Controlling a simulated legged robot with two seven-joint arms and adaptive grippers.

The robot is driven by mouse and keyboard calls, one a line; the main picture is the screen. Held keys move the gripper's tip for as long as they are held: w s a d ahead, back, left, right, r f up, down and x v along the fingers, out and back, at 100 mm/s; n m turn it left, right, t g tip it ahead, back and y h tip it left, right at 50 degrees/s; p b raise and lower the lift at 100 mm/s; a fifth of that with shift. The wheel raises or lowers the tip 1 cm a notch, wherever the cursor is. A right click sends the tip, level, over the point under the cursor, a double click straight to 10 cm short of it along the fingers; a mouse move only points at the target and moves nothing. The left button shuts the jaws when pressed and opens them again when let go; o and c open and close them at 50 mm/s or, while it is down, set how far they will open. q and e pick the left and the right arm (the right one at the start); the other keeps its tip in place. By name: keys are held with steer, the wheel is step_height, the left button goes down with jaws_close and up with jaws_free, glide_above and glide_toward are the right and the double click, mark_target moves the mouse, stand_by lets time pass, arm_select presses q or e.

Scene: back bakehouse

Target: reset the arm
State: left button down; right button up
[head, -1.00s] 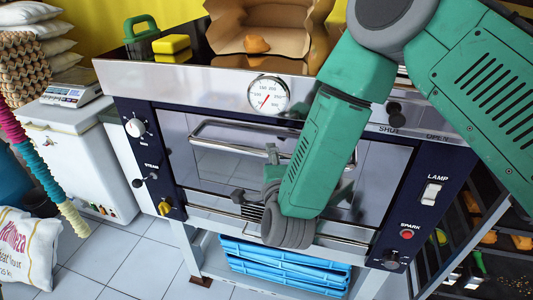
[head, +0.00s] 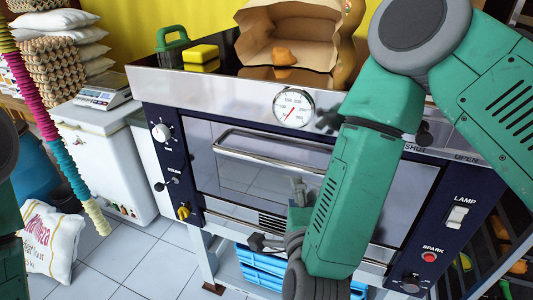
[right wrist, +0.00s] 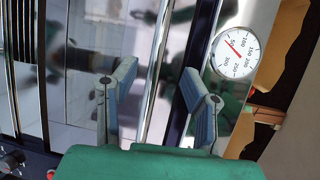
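My right arm comes in from the right in the head view and reaches down in front of the steel oven (head: 250,185). My right gripper (head: 280,217) is partly hidden behind its own wrist, low in front of the oven door. In the right wrist view my right gripper (right wrist: 158,78) has its two blue-grey fingers well apart, with nothing held. The oven's door handle (right wrist: 152,85) appears between them in that picture, but I cannot tell contact. The handle (head: 265,148) also shows in the head view; the door is shut. My left gripper is out of view; part of my left arm shows at the left edge.
A round dial (head: 293,107) sits on the oven front. A paper bag (head: 290,30), a yellow sponge (head: 201,57) and a green-handled item (head: 172,42) stand on top. Tiled floor (head: 135,262) shows free room at the lower left.

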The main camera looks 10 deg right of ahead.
steer(key=s+d+f+n+g+y+b, duration=0.1)
steer(key=s+f+n+g+b, duration=0.25)
steer(key=f, duration=0.55)
steer(key=s+d+f+n+g+y+b, duration=0.1)
steer(key=s+d+f+n+g+b, duration=0.15)
steer(key=f+n, duration=0.4)
steer(key=s+f+n+g+y+b, duration=0.2)
steer(key=s+f, duration=0.1)
steer(key=f, duration=0.7)
steer(key=s+d+f+n+g+b, duration=0.2)
steer(key=s+d+f+n+g, duration=0.1)
steer(key=s+f, duration=0.3)
steer(key=s+d+f+n+g+b, duration=0.3)
steer(key=s+d+f+n+g, duration=0.1)
steer(key=s, duration=0.7)
step_height(320, 180, down, 2)
steer(key=shift+d+f+n+g+h, duration=0.35)
steer(key=shift+d+n, duration=0.45)
steer(key=shift+n, duration=0.4)
steer(key=shift+r, duration=0.15)
